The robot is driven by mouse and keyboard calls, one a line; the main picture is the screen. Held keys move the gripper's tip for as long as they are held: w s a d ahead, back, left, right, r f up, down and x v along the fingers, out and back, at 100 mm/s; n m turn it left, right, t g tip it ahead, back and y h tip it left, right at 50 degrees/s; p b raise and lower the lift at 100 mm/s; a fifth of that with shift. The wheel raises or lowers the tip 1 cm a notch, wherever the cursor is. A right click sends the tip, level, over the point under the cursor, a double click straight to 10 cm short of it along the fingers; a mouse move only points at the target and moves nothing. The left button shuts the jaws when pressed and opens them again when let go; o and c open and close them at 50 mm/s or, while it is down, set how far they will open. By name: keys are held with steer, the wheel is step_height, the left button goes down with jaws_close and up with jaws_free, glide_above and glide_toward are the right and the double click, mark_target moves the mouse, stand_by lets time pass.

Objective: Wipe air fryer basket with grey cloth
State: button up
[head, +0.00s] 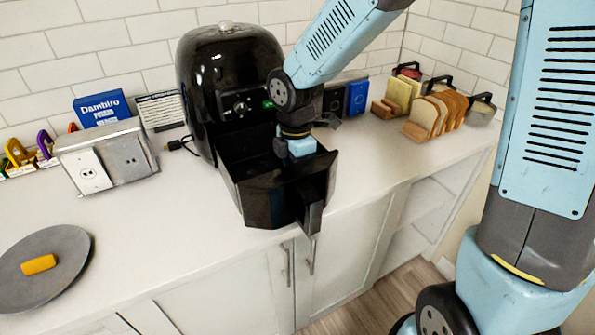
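The black air fryer (215,75) stands on the counter against the tiled wall. Its black basket (262,200) is pulled out toward the front, with its handle (311,207) near the counter's front edge. My gripper (297,147) points down into the basket from above, near its rear right part. Its fingertips are hidden by the basket and the arm, so I cannot tell whether they are open or shut. I cannot make out a grey cloth; the inside of the basket is dark and partly covered.
A grey round plate (65,248) with a yellow block (39,264) lies at left. An outlet box (107,160) and a blue box (103,108) stand left of the fryer. Bread in a rack (436,113) stands at right.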

steer(key=shift+s+a+f, duration=0.1)
steer(key=shift+s+a, duration=0.65)
steer(key=shift+a, duration=0.4)
steer(key=shift+s+a+f, duration=0.1)
steer(key=shift+s+a, duration=0.6)
steer(key=shift+a, duration=0.45)
steer(key=shift+s+a, duration=0.75)
steer(key=shift+a, duration=0.4)
steer(key=shift+d, duration=0.1)
steer(key=shift+w+d, duration=0.6)
steer(key=shift+d, duration=0.3)
steer(key=shift+w+d, duration=0.55)
steer(key=shift+d, duration=0.3)
steer(key=shift+r, duration=0.15)
step_height(320, 180, up, 11)
steer(key=shift+a, duration=0.1)
